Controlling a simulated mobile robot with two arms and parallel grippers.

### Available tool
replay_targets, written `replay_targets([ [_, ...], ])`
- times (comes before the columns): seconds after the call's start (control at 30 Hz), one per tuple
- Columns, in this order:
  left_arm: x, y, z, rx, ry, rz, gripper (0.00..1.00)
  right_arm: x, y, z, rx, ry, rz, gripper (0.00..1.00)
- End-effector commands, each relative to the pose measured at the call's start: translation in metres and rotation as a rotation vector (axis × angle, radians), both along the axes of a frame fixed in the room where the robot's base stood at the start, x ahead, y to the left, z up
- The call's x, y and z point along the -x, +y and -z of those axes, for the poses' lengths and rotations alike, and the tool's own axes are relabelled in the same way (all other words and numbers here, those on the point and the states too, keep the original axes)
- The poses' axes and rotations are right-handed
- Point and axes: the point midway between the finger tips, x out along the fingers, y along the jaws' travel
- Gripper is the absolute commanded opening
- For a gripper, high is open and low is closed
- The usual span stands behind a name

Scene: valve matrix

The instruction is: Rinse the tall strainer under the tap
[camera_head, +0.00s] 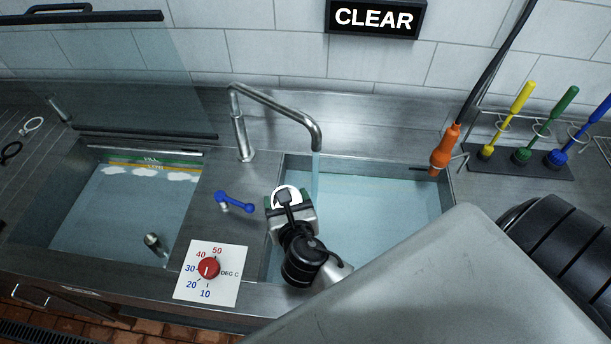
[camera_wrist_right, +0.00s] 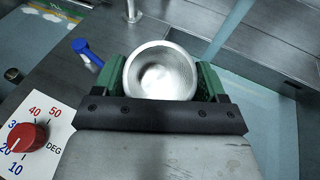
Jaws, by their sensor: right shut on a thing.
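My right gripper (camera_head: 287,200) is shut on the tall strainer, a round metal cup with an open top. The strainer (camera_wrist_right: 162,72) sits between the green finger pads in the right wrist view, and its rim (camera_head: 286,190) shows in the head view. The gripper holds it over the left edge of the right basin (camera_head: 385,195). The tap (camera_head: 275,100) arches over this basin, and a pale stream of water (camera_head: 315,180) falls from its spout. The strainer is just left of the stream, apart from it in the head view. My left gripper is not in view.
A blue lever (camera_head: 235,202) and a red temperature dial (camera_head: 208,267) are on the deck left of the gripper. A left basin (camera_head: 125,215) holds water with foam. An orange sprayer (camera_head: 445,150) hangs at right, near coloured brushes (camera_head: 545,125). A wall sign (camera_head: 374,18) reads CLEAR.

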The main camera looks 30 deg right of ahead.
Motion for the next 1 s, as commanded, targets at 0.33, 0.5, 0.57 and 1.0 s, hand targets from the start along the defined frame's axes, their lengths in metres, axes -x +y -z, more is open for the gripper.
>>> replay_targets([
  [0.33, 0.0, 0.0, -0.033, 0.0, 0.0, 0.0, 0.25, 0.013, 0.025, -0.027, -0.002, -0.001, 0.0, 0.28],
  [0.5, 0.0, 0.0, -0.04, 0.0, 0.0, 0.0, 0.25, 0.017, 0.034, -0.033, -0.001, 0.0, 0.0, 0.28],
  [0.57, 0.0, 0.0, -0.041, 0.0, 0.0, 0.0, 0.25, 0.018, 0.035, -0.033, -0.001, 0.0, 0.0, 0.28],
  [1.0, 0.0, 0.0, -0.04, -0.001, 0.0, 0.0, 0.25, 0.018, 0.035, -0.033, -0.001, -0.001, 0.0, 0.28],
])
